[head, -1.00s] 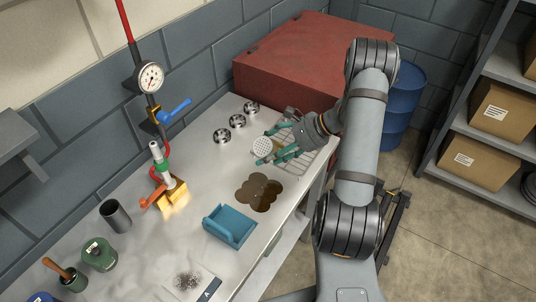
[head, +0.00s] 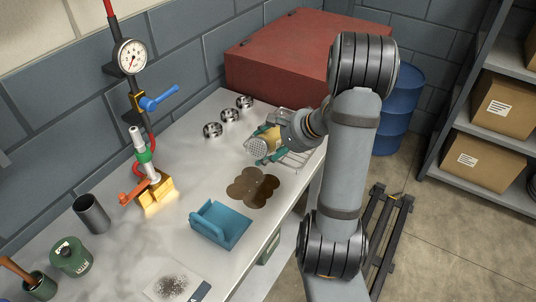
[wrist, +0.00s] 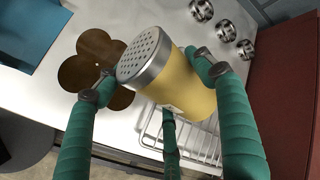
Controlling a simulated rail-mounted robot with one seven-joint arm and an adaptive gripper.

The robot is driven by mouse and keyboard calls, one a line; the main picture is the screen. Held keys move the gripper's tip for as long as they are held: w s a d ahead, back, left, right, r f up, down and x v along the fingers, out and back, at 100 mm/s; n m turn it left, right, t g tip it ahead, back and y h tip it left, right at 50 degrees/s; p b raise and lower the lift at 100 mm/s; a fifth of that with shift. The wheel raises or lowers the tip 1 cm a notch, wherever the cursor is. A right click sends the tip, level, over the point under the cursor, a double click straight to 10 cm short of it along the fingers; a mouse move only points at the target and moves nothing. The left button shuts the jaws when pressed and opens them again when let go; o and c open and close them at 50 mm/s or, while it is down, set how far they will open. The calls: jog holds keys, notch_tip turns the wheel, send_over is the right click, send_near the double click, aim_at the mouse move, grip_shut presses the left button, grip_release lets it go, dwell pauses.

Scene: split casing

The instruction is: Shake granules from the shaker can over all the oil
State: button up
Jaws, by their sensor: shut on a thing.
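My gripper (head: 267,146) is shut on the yellow shaker can (wrist: 184,85), with green fingers on both sides of its body. The can's perforated metal lid (wrist: 145,58) also shows in the head view, where it faces toward the camera and the left. The can is tilted above the bench. The brown oil (head: 253,187) lies on the bench as a patch of several joined round lobes. In the head view it is just below and left of the can; in the wrist view the oil (wrist: 86,72) is partly hidden by a finger and the can. No granules show on it.
A blue open holder (head: 222,224) stands left of the oil. A wire rack (head: 300,152) lies beneath my gripper. Several metal rings (head: 229,115) sit along the back.

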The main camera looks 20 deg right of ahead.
jog(key=shift+w+d+f+n+t+h+b, duration=0.15)
jog(key=shift+f+n+t+h+b, duration=0.5)
jog(key=shift+b, duration=3.1)
jog(key=shift+w+d+f+n+t+h+b, duration=0.1)
jog(key=shift+f+n+t+h+b, duration=0.55)
jog(key=shift+b, duration=3.1)
jog(key=f+b, duration=0.1)
jog(key=b, duration=0.1)
jog(key=shift+d+t+h+b, duration=0.1)
jog(key=shift+t+h+b, duration=0.25)
jog(key=shift+t+h, duration=0.05)
jog(key=shift+b, duration=0.3)
jog(key=shift+r+b, duration=0.15)
jog(key=shift+b, duration=0.15)
jog(key=shift+s, duration=0.1)
